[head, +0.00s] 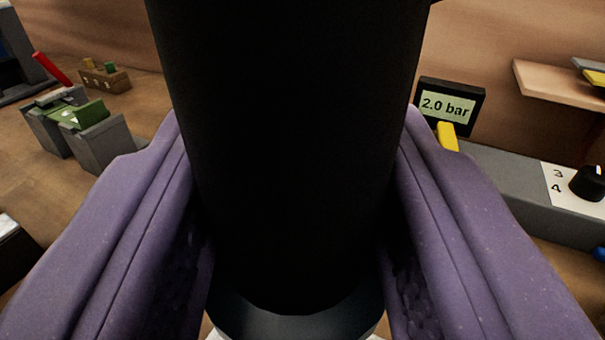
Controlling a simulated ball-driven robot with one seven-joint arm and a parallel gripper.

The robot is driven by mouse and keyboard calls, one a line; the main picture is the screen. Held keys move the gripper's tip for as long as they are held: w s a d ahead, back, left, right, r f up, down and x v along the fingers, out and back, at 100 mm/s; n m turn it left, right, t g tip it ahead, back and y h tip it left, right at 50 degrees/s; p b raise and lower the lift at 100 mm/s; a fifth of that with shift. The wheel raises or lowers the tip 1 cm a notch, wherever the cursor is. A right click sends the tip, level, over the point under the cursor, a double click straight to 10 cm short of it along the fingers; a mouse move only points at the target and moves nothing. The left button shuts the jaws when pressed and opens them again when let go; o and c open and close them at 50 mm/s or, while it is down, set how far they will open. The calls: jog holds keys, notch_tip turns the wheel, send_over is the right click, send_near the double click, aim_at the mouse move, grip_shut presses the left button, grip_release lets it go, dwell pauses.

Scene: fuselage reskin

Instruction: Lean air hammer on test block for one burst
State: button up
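My gripper (300,200) fills the near view with its two purple fingers on either side of a thick black cylinder (295,130). The cylinder looks like the body or handle of the air hammer. Both fingers press close along its sides. A darker collar (300,312) shows at its lower end, with a pale edge below. The hammer's tip is out of view. A grey vise-like block with a green piece (82,115) between its jaws sits on the bench at the left; it may be the test block. The hammer is apart from it.
A display reading 2.0 bar (448,107) stands at the right, behind a yellow lever (447,136). A grey unit (500,185) carries a black knob (588,183) with numbers 3 and 4. A red rod (52,69) and a small wooden holder (105,78) are at back left. A shelf (560,95) juts out right.

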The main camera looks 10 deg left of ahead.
aim_at(293, 311)
dwell(0.4)
jog(key=shift+w+a+f+b, duration=0.1)
jog(key=shift+f+b, duration=1.65)
jog(key=shift+f, duration=0.15)
jog(key=shift+f+b, duration=0.7)
jog(key=shift+b, duration=0.15)
dwell(2.4)
jog(key=shift+r+p, duration=2.2)
jog(key=shift+r, duration=1.05)
